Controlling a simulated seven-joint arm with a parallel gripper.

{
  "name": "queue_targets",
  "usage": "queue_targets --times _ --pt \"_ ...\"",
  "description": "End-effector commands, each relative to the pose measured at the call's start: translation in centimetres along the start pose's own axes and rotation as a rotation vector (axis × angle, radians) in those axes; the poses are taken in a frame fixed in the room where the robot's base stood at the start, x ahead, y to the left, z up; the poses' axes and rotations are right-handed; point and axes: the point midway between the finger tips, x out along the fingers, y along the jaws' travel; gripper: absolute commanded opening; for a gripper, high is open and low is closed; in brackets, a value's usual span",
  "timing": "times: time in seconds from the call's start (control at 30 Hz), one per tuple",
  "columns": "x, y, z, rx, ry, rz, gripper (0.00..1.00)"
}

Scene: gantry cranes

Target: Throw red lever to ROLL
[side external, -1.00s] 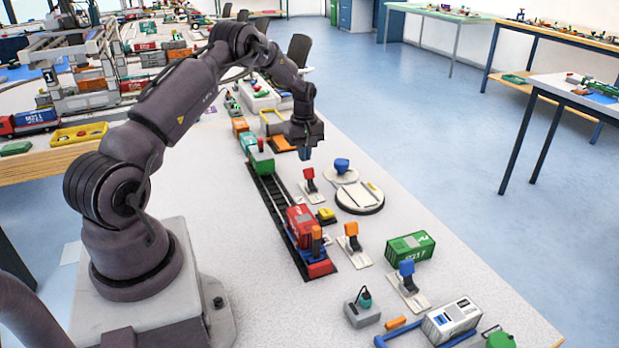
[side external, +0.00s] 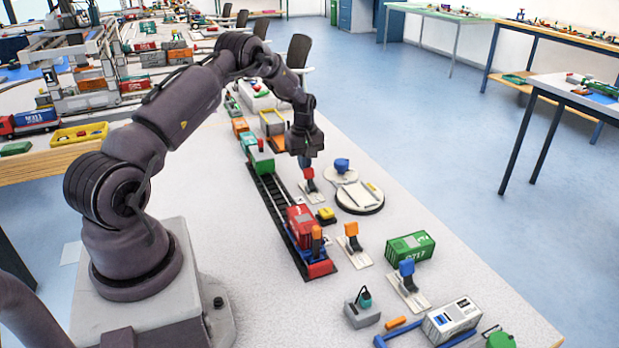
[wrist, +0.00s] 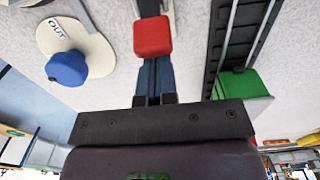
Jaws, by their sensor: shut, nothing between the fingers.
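The red lever (side external: 308,173) stands on a small white plate (side external: 313,194) beside the track. Its red block also shows at the top of the wrist view (wrist: 152,36). My gripper (side external: 304,162) is shut and empty, pointing down at the red block. In the wrist view its blue fingers (wrist: 153,80) lie together, their tips right at the block's near edge. I cannot tell whether they touch it. No ROLL mark can be read in either view.
A blue knob (side external: 342,165) on a round white base marked OUT stands right of the lever. The black track (side external: 272,200) runs along its left, with a green wagon (side external: 261,160) and red wagon (side external: 301,225). A yellow block (side external: 326,214) and orange lever (side external: 351,229) stand nearer.

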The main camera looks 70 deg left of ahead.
Motion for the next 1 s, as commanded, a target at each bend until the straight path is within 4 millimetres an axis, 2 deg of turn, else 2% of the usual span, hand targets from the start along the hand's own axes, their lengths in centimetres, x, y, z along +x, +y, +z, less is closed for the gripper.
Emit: queue_targets --times 0.8,1.0 --pt "0.2 0.0 3.3 0.001 -0.005 -0.003 0.0" --pt "0.4 -0.1 3.0 0.002 -0.009 -0.005 0.0"
